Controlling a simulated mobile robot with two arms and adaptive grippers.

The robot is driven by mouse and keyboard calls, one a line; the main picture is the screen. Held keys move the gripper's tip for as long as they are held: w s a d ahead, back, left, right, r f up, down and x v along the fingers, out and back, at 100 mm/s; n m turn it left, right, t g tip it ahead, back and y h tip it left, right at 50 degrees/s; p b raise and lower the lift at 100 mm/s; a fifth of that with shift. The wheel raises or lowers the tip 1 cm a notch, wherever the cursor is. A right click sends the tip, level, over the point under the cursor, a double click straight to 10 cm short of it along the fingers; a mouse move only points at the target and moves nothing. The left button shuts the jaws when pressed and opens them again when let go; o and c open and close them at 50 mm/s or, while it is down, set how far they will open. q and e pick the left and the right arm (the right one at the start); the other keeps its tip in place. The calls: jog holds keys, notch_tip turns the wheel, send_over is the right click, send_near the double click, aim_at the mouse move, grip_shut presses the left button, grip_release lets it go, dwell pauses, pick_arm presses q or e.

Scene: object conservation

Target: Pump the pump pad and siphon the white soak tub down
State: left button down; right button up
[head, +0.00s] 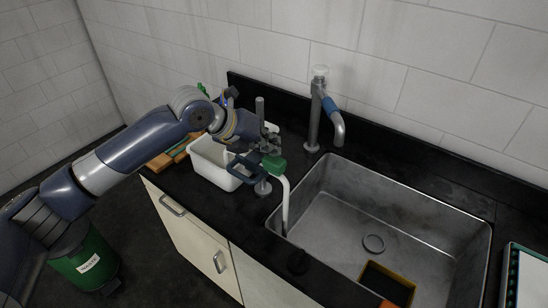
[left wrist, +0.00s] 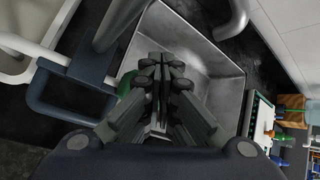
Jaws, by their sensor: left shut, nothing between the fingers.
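The white soak tub (head: 207,168) stands on the black counter left of the sink, partly behind my left arm. A green pump pad (head: 274,164) sits on an upright stand beside the tub. A white hose (head: 286,200) bends down from there into the sink. My left gripper (head: 268,150) is shut and empty, right at the pad. The tub's rim shows at the upper left (left wrist: 22,72). My right gripper is not in view.
The grey metal sink (head: 440,225) has a round drain and a yellow-edged dark item (head: 388,283). A tap (head: 314,120) stands behind it. A blue-grey bracket (left wrist: 68,100) is beside my left gripper. A green bin (head: 85,262) stands on the floor. A tray (head: 525,275) lies at right.

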pick_arm(q)
jog(key=shift+s+f+b, duration=0.1)
jog(key=shift+f+b, duration=0.4)
jog(key=shift+f, duration=0.75)
dwell(0.7)
jog(key=shift+r, duration=0.1)
jog(key=shift+r+p, duration=1.25)
jog(key=shift+r, duration=0.25)
jog(key=shift+r, duration=0.1)
jog(key=shift+f, duration=0.2)
jog(key=shift+f, duration=0.3)
